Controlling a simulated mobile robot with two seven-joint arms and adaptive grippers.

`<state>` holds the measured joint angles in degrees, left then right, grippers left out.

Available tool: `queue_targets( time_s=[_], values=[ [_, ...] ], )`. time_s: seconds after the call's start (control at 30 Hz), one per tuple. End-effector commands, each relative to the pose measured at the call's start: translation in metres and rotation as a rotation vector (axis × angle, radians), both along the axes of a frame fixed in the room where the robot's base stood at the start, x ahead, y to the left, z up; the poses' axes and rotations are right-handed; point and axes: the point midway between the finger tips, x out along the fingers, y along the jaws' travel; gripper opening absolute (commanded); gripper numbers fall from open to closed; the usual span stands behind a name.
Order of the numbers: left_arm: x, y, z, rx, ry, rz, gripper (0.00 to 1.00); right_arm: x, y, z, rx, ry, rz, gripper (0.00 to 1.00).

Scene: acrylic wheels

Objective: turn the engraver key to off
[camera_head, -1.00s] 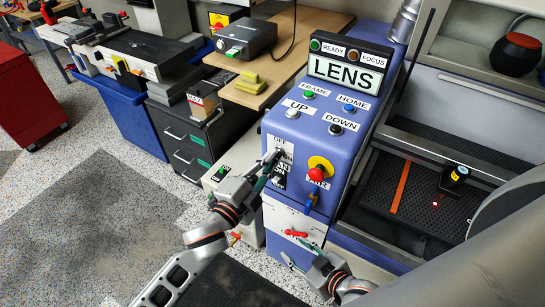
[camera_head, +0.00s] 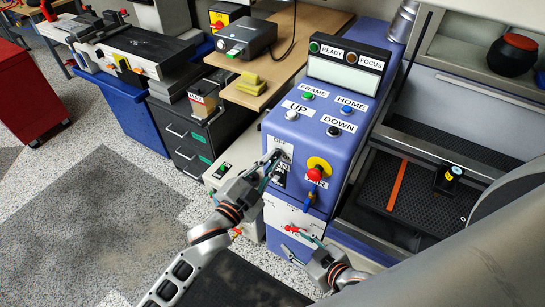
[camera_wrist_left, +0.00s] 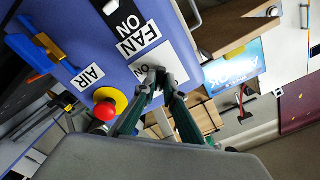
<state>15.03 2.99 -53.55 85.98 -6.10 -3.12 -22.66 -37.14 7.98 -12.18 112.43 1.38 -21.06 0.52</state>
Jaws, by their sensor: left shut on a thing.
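The engraver's blue control box (camera_head: 330,150) stands at the middle of the head view. Its white key plate (camera_head: 277,143) is on the front left, with an OFF label above. My left gripper (camera_head: 271,162) is shut on the key at this plate. The key itself is mostly hidden by the fingertips. In the left wrist view the left gripper's fingertips (camera_wrist_left: 159,80) meet at the plate beside an ON label (camera_wrist_left: 141,71). My right gripper (camera_head: 301,247) is lower, open and empty, in front of the cabinet.
A red stop button (camera_head: 315,175) on a yellow base sits right of the key, and a blue AIR lever (camera_head: 309,200) is below it. A FAN switch (camera_head: 279,180) is just below the key. The engraver bed (camera_head: 420,205) lies to the right.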

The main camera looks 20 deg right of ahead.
Motion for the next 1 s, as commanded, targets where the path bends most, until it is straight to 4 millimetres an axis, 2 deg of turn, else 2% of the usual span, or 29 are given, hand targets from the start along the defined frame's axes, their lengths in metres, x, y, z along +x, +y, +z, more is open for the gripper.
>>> queue_targets(
  time_s=[0.13, 0.3, 0.4, 0.7, 0.93, 1.0],
  values=[
    [-0.0002, -0.0002, 0.0003, -0.026, 0.032, -0.001, 0.0, -0.0001, -0.0001, 0.0006, 0.0, 0.0, 0.0, 0.4],
    [-0.0003, -0.0002, 0.0001, -0.189, 0.242, -0.001, 0.0, -0.0002, -0.0001, 0.0009, 0.0, 0.001, 0.0, 0.4],
    [-0.0003, -0.0001, 0.0, -0.241, 0.308, -0.001, 0.0, -0.0002, -0.0001, 0.0009, 0.0, 0.001, 0.0, 0.4],
    [-0.0003, -0.0001, 0.0, -0.266, 0.341, 0.0, 0.0, -0.0003, -0.0001, 0.0007, 0.0, 0.001, 0.0, 0.4],
    [-0.0001, 0.0002, -0.0003, -0.468, 0.6, 0.0, 0.0, -0.0004, -0.0001, 0.0006, 0.0, 0.001, 0.0, 0.4],
    [-0.0001, 0.0002, -0.0004, -0.472, 0.606, 0.001, 0.23, -0.0004, -0.0002, 0.0006, 0.0, 0.001, 0.0, 0.4]
  ],
)
